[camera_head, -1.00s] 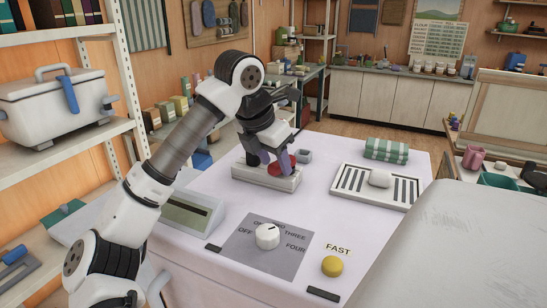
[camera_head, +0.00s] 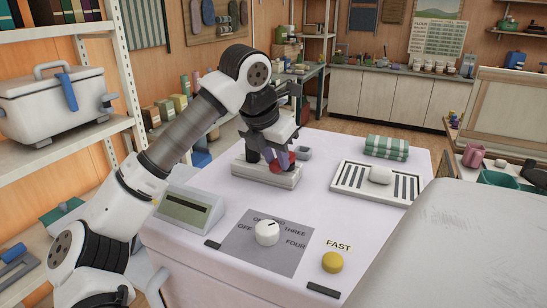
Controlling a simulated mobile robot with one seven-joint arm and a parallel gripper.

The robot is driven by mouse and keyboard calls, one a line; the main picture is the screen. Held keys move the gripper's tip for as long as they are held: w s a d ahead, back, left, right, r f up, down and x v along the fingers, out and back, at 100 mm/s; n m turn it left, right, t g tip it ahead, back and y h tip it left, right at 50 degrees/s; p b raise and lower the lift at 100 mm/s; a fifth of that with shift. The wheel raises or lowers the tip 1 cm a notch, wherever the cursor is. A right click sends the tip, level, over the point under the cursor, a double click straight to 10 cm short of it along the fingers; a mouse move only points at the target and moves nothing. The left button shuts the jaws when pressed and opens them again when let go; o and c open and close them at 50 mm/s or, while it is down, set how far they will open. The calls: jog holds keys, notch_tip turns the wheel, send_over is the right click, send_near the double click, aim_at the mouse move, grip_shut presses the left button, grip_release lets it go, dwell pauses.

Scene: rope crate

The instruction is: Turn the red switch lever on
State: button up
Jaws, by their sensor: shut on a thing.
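The red switch lever (camera_head: 292,157) shows as a small red patch on its pale grey base (camera_head: 264,178) at the back left of the white table. My gripper (camera_head: 279,163) points down over the base, with its fingers at the red lever, and is shut on it. The fingers cover most of the lever, so its exact angle is hidden.
A white dial (camera_head: 267,233) on a grey plate and a yellow button (camera_head: 332,263) are at the table's front. A slotted white tray (camera_head: 345,188) and a striped cloth (camera_head: 386,148) lie to the right. A small grey-blue item (camera_head: 304,153) sits close behind the switch base.

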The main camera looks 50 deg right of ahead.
jog(key=n, duration=0.1)
jog(key=s+n+t+b, duration=0.1)
jog(key=n+b, duration=0.1)
jog(key=n, duration=0.1)
jog(key=shift+s+d+t, duration=0.15)
jog(key=shift+s+t, duration=0.1)
jog(key=shift+t, duration=0.05)
jog(key=shift+s+d+n+t+y+b, duration=0.15)
jog(key=shift+s+n+t+b, duration=0.15)
jog(key=shift+n, duration=0.35)
jog(key=shift+s+d+n+t+y+b, duration=0.2)
jog(key=shift+n+b, duration=0.1)
jog(key=shift+n, duration=0.35)
jog(key=o, duration=1)
jog(key=shift+r, duration=0.1)
jog(key=v, duration=1.3)
jog(key=shift+s+a+r, duration=0.1)
jog(key=shift+r, duration=0.25)
